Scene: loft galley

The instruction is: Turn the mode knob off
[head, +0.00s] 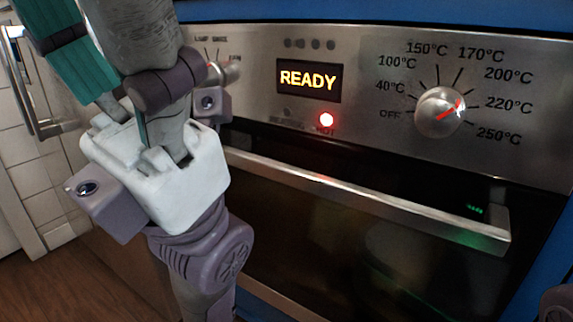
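The oven's control panel (258,50) faces me. The mode knob (226,70) is at its left end, a round metal knob mostly hidden behind my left arm.
A temperature knob (440,113) sits at the right, its red mark pointing up and right, roughly between 200 and 220°C. The oven door handle (370,200) sticks out below the panel. A cabinet handle (22,85) and white tiles (35,175) are at the far left.

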